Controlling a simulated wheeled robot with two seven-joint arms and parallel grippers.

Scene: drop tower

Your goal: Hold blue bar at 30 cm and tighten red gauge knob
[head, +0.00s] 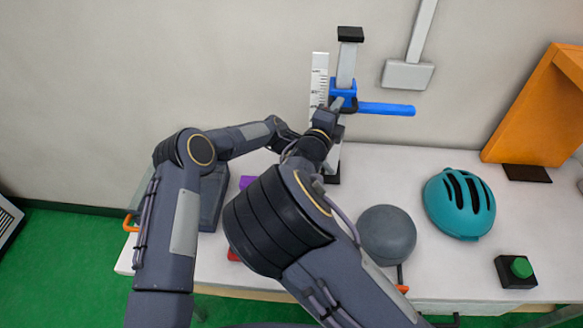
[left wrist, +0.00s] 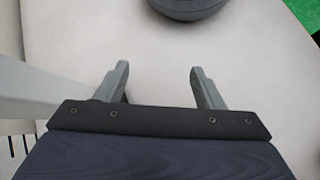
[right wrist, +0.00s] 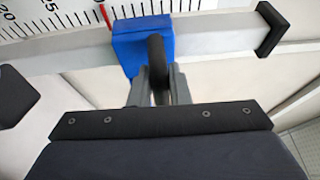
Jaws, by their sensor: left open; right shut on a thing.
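The blue bar (head: 387,109) sticks out level to the right from a blue block (head: 345,84) on an upright grey post (head: 347,62). A white scale (head: 319,72) stands left of it. My right gripper (right wrist: 158,80) is shut on a dark peg (right wrist: 156,48) at the blue block; the bar itself is not seen in the right wrist view. There the block sits beside the scale, between a red mark (right wrist: 103,14) and the post's black end cap (right wrist: 268,30). My left gripper (left wrist: 157,82) is open and empty above the white table. I cannot make out a red knob.
On the table (head: 440,262) are a grey dome (head: 387,235), a teal helmet (head: 458,203) and a green button (head: 521,267). A purple thing (head: 247,182) is partly hidden by my arms. An orange panel (head: 537,110) stands at the right. My right arm crosses before my left.

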